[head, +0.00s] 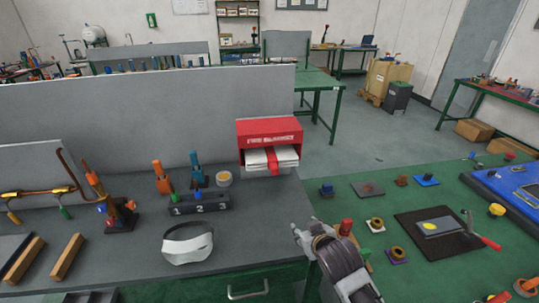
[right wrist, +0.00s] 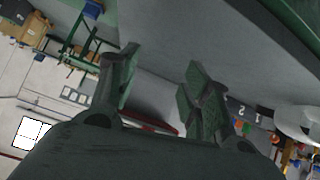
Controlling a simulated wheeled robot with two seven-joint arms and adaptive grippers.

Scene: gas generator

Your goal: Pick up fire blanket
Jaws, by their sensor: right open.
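The fire blanket (head: 287,156) is a white folded bundle with a red strap. It sticks out of the lower front of a red wall box (head: 268,131) fixed to the grey panel behind the workbench. My right gripper (head: 311,232) is open and empty, in front of the box, lower and to its right in the head view, apart from the blanket. In the right wrist view its two fingers (right wrist: 160,85) are spread with nothing between them. A red edge, probably the box, shows in part behind the gripper body there. My left gripper is not in view.
The bench front below the blanket is mostly clear.

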